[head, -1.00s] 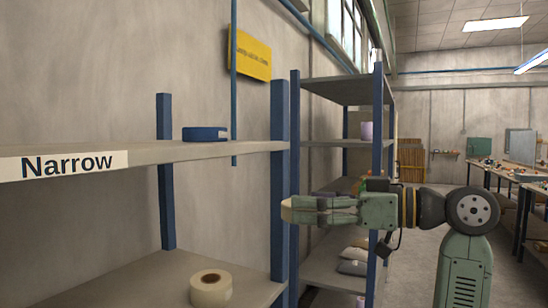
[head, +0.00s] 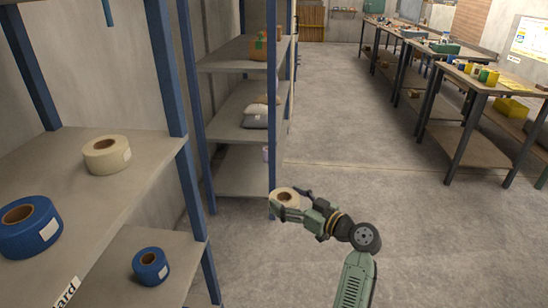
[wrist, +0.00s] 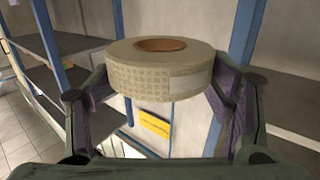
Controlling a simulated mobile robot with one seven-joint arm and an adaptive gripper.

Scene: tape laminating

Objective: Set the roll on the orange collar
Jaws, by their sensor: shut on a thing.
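My gripper (head: 288,203) is shut on a cream tape roll (head: 283,195) and holds it up in the air over the floor, in front of the shelving. In the wrist view the same roll (wrist: 140,85) sits between the two fingers. Its flat face with the brown core is up, and a pale label shows on its side. No orange collar is in view in either picture.
A blue-post rack (head: 235,180) stands beyond. Workbenches (head: 490,90) line the right. The floor (head: 350,150) between is clear.

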